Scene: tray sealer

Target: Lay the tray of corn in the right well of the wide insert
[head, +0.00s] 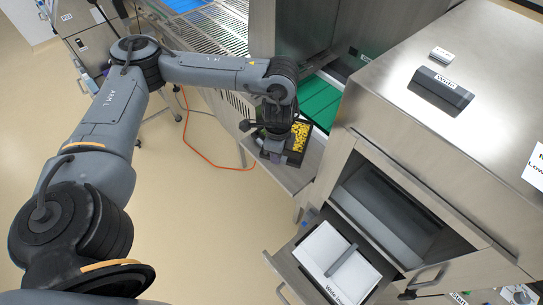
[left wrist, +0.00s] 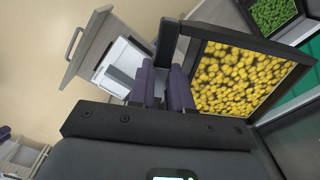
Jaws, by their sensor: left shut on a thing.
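The tray of corn (head: 300,138) is a black tray filled with yellow kernels. My left gripper (head: 277,147) is shut on its edge and holds it near the end of the green belt. In the left wrist view the tray (left wrist: 262,46) extends to the right of the purple fingers (left wrist: 165,85). The white wide insert (head: 318,246) sits in the pulled-out drawer, with a grey bar between its two wells. Both wells look empty. The insert also shows behind the fingers in the left wrist view (left wrist: 115,52). My right gripper is not in view.
The steel sealer (head: 455,120) stands right of the tray, with its opening above the drawer (head: 285,262). A green belt (head: 318,100) runs behind the tray. A tray of green pieces (left wrist: 272,14) shows in the left wrist view. Open floor lies left of the drawer.

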